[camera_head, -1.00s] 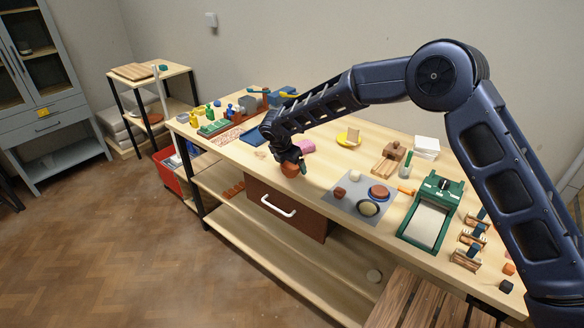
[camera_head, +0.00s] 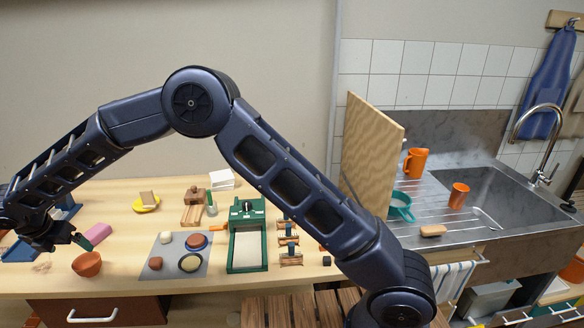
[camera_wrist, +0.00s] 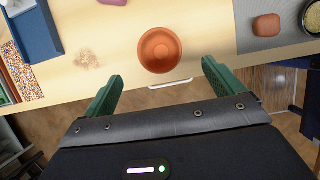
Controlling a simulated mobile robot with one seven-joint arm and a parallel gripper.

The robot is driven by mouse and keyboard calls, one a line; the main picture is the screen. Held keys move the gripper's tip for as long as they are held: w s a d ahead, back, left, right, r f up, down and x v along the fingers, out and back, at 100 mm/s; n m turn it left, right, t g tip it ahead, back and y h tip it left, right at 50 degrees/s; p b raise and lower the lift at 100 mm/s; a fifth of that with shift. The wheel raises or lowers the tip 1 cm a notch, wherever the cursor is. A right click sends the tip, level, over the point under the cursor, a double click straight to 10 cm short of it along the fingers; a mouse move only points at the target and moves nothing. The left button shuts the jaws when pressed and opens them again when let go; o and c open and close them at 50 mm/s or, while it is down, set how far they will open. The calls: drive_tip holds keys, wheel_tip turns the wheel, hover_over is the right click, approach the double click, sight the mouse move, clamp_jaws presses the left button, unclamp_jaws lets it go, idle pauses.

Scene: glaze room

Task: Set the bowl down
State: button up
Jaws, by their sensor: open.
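The bowl (camera_head: 87,264) is terracotta and stands upright on the wooden worktable (camera_head: 120,200), near its front edge and above the drawer. In the wrist view the bowl (camera_wrist: 160,50) shows from above, whole and empty. My gripper (camera_head: 82,241) is just above and behind it in the head view. In the wrist view the green fingers of my gripper (camera_wrist: 162,72) are spread wide with nothing between them. The bowl lies just beyond the fingertips, apart from them.
A pink block (camera_head: 97,234) lies close behind the bowl. A grey mat (camera_head: 170,265) with several round pieces is to its right, then a green-framed press (camera_head: 247,240). A blue thing (camera_wrist: 37,30) is left in the wrist view. A sink (camera_head: 500,190) stands far right.

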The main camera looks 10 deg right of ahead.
drive_tip(key=w+d+r+m, duration=0.4)
drive_tip(key=w+d+r, duration=0.3)
drive_tip(key=w+d, duration=0.3)
drive_tip(key=w+d+r+m, duration=0.4)
drive_tip(key=w+d+r, duration=0.3)
drive_tip(key=d, duration=0.4)
drive_tip(key=w+d+r+m, duration=0.2)
drive_tip(key=d+r+m, duration=0.1)
drive_tip(key=d, duration=0.5)
drive_tip(key=w+d+r+m+h, duration=0.1)
drive_tip(key=d+r+m, duration=0.15)
drive_tip(key=d, duration=0.65)
drive_tip(key=w+d+r+m, duration=0.2)
drive_tip(key=d+r+m, duration=0.1)
drive_tip(key=d, duration=0.5)
drive_tip(key=s+d+r+m, duration=0.1)
drive_tip(key=s+d+m, duration=0.25)
drive_tip(key=d, duration=0.75)
drive_tip(key=s+d+r+m, duration=0.15)
drive_tip(key=d+m, duration=0.35)
drive_tip(key=d, duration=0.6)
drive_tip(key=s+d+f+m, duration=0.2)
drive_tip(key=s+d+m, duration=0.3)
drive_tip(key=s+d, duration=0.2)
drive_tip(key=s+d+f+m+y, duration=0.1)
drive_tip(key=s+d+f+m, duration=0.2)
drive_tip(key=s+d+m, duration=0.3)
drive_tip(key=shift+s+d+f, duration=0.3)
drive_tip(key=shift+s+d, duration=0.6)
drive_tip(key=shift+s, duration=0.3)
